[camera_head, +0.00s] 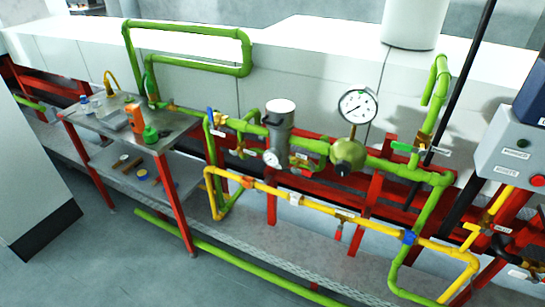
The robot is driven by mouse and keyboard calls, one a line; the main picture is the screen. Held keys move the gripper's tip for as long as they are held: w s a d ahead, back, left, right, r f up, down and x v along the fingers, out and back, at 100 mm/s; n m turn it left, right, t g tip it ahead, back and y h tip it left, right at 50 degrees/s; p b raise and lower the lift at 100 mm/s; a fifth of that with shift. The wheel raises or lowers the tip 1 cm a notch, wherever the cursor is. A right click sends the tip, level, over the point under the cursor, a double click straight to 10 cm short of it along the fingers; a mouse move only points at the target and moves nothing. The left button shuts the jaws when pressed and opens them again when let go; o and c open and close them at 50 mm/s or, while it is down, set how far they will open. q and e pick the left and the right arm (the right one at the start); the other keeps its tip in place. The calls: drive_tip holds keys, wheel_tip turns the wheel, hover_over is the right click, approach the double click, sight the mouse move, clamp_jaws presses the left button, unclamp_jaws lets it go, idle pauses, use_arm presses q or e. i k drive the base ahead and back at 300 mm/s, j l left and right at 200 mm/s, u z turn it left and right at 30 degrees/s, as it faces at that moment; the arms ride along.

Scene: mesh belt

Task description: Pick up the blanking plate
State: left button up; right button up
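I cannot pick out the blanking plate for certain. Several small objects stand on a grey metal work table (178,126) at the left, and they are too small to name surely. Among them are a pale, flat, tray-like piece (113,121), an orange item (134,117) and a green bottle (150,134). On the table's lower shelf (175,170) lie a brown bar (132,164), a blue and yellow round item (142,175) and a thin dark rod. Neither of my grippers is in view.
Green and yellow pipes with a pressure gauge (357,106) and a grey cylinder (280,115) run right of the table on a red frame. A grey control box (512,150) stands at the far right. A white cabinet (30,160) stands left. The floor (110,260) in front is clear.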

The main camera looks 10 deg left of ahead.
sight(60, 116)
drive_tip(key=u, duration=1.6)
drive_tip(key=i+l+z, duration=0.35)
drive_tip(key=l, duration=0.15)
drive_tip(key=i+l+z, duration=0.35)
drive_tip(key=i+j+z, duration=0.1)
drive_tip(key=i+j, duration=0.35)
drive_tip(key=j, duration=0.3)
drive_tip(key=i+j+z, duration=0.15)
drive_tip(key=j, duration=0.2)
drive_tip(key=i+j+z, duration=0.1)
drive_tip(key=i+j, duration=0.15)
drive_tip(key=j, duration=0.2)
